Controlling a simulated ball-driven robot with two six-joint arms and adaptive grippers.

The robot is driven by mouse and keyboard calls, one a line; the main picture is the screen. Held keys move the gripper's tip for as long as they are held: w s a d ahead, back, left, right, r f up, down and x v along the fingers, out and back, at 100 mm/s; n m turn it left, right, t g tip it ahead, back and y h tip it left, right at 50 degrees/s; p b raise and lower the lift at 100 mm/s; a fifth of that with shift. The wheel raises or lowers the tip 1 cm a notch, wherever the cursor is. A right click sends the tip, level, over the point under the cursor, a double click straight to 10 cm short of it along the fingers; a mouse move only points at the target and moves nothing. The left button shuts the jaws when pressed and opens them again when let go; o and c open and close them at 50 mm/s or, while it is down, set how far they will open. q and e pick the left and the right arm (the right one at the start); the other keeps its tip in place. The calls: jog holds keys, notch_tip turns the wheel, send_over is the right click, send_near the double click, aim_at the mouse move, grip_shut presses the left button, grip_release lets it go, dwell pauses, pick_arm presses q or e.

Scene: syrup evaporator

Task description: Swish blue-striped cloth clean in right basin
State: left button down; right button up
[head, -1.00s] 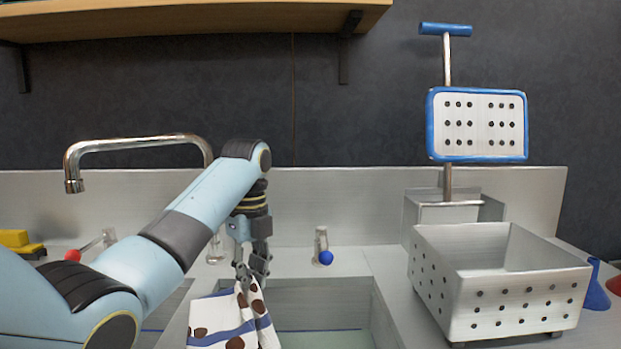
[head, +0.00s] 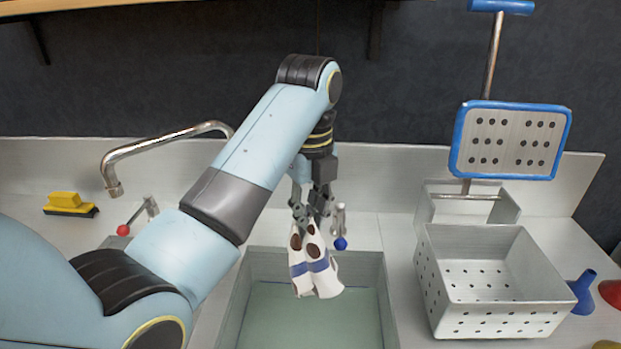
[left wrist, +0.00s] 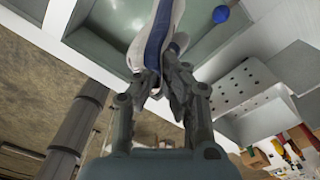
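The cloth (head: 316,271) is white with a blue stripe and dark brown spots. My left gripper (head: 312,218) is shut on its top, and the cloth hangs bunched over the right basin (head: 384,290). The basin holds pale greenish water (head: 300,322). In the head view the cloth's lower end appears above the water; I cannot tell whether it touches. In the left wrist view the cloth (left wrist: 158,38) runs away from the gripper (left wrist: 160,85), its stripe showing. My right gripper is not in view.
A perforated metal basket (head: 490,285) stands right of the basin, before a blue-framed perforated paddle (head: 512,140). The faucet (head: 150,150), red knob (head: 123,230) and blue knob (head: 340,243) are behind. A yellow brush (head: 68,204) lies at left; a blue funnel-like piece (head: 583,292) stands at right.

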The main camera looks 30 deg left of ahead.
pick_arm(q)
notch_tip(320, 180, down, 9)
jog(key=shift+s+d+p, duration=0.3)
jog(key=shift+s, duration=0.05)
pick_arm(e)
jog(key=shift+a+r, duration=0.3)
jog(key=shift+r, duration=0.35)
pick_arm(q)
notch_tip(320, 180, down, 23)
jog(key=b, duration=1.3)
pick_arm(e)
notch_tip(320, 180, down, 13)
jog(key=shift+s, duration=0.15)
pick_arm(q)
jog(key=shift+a, duration=0.1)
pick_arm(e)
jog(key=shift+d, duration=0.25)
